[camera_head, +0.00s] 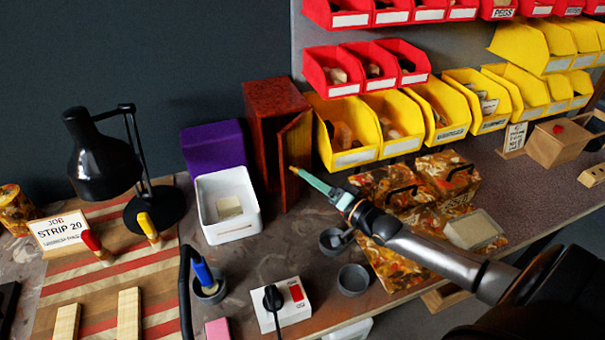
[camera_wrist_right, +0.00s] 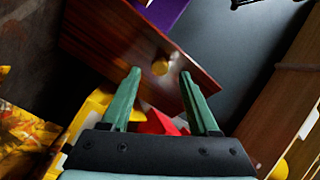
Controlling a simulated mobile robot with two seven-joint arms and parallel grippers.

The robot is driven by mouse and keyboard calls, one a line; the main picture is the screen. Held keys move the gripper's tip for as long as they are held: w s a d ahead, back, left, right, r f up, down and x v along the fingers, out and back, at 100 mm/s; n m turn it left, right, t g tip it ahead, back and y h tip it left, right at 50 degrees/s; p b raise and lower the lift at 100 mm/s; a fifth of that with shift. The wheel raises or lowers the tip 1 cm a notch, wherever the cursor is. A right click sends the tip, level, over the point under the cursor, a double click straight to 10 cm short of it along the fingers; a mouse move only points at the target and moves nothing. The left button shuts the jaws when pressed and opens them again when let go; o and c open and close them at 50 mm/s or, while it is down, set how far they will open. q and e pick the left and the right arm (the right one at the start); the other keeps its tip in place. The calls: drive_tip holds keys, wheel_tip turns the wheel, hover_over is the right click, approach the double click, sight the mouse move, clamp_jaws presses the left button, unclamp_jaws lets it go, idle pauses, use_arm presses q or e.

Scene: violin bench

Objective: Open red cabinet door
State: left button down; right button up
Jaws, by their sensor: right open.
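The red-brown wooden cabinet (camera_head: 262,140) stands upright at the back of the bench in the head view. In the right wrist view the door (camera_wrist_right: 115,45) is a tilted red-brown panel with a round brass knob (camera_wrist_right: 160,67). My right gripper (camera_head: 302,173) reaches in from the right to the door. Its green fingers are open in the right wrist view (camera_wrist_right: 160,78), with the knob between the tips in the picture. Contact cannot be told. My left gripper is not in view.
A purple box (camera_head: 213,147) and a white bin (camera_head: 208,190) stand left of the cabinet. Yellow bins (camera_head: 352,157) hang close on its right.

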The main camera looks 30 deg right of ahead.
sight(302, 166)
drive_tip(key=shift+x, duration=1.85)
clamp_jaws()
